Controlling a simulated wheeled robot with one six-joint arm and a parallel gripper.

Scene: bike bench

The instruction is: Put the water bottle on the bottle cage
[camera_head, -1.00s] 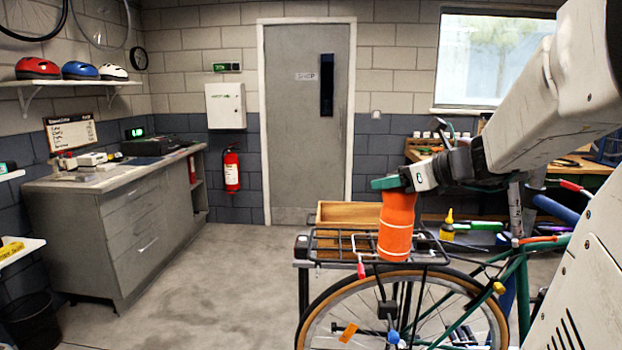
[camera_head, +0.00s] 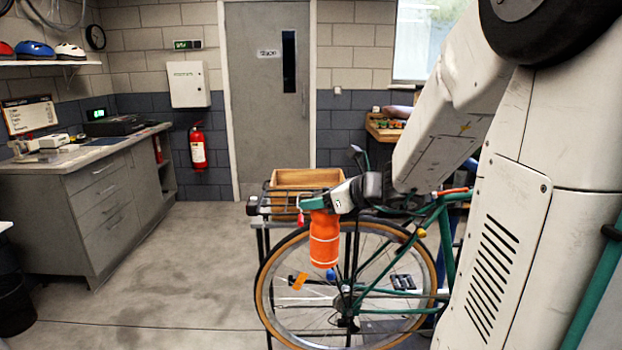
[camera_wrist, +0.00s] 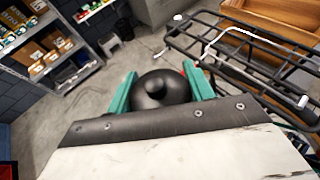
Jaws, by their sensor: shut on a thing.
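The water bottle (camera_head: 324,240) is orange with pale stripes and hangs upright below my gripper (camera_head: 312,203) in the head view. My gripper is shut on its top end. In the wrist view the bottle's black cap (camera_wrist: 158,90) sits between the two green fingers of my gripper (camera_wrist: 160,92). The bottle is in front of the rear wheel of the green bicycle (camera_head: 441,225), apart from the floor. The bottle cage cannot be made out in either view.
A black rear rack (camera_head: 265,205) stands beside the bottle, with a wooden box (camera_head: 305,178) behind it. The rack also shows in the wrist view (camera_wrist: 230,60). A grey cabinet (camera_head: 105,200) stands at the left. The floor between is clear.

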